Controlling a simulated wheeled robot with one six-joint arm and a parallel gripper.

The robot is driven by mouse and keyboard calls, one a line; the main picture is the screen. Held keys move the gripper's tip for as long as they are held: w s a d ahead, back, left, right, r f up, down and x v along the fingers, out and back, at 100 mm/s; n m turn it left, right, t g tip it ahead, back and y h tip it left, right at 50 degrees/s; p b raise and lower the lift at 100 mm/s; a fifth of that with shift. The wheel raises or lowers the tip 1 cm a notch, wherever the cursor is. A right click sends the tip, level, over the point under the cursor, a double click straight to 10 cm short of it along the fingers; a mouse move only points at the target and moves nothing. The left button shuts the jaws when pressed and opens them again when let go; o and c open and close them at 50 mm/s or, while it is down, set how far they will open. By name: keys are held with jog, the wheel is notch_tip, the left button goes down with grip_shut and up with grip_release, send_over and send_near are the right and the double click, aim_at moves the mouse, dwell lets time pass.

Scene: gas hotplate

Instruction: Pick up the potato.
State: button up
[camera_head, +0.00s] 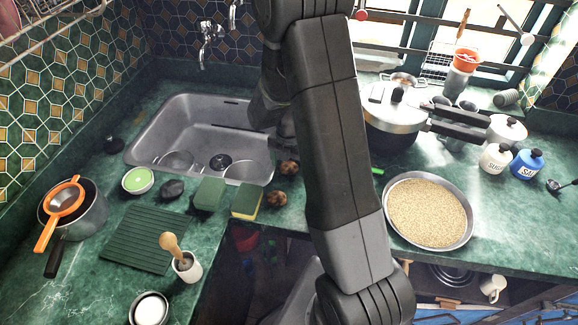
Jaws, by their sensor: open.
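Two brown, rounded lumps that look like potatoes lie on the green counter right of the sink. One potato (289,167) is near the sink's right edge, and the other potato (276,198) is closer to the front, beside a sponge. My gripper (284,137) is behind my large arm link, above the counter at the sink's right side and just beyond the farther potato. It is open, and I see nothing held in it. The fingertips are mostly hidden, so I cannot tell the exact gap to the potato.
Green sponges (247,201) lie left of the nearer potato. A steel sink (145,147) is to the left. A lidded pot (392,115) and a pan of grain (470,225) stand right of my arm. The counter's front edge is close to the potatoes.

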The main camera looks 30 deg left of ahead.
jog(key=shift+f, duration=0.2)
jog(key=c, duration=1.1)
jog(key=shift+o, duration=0.2)
jog(key=shift+r, duration=0.15)
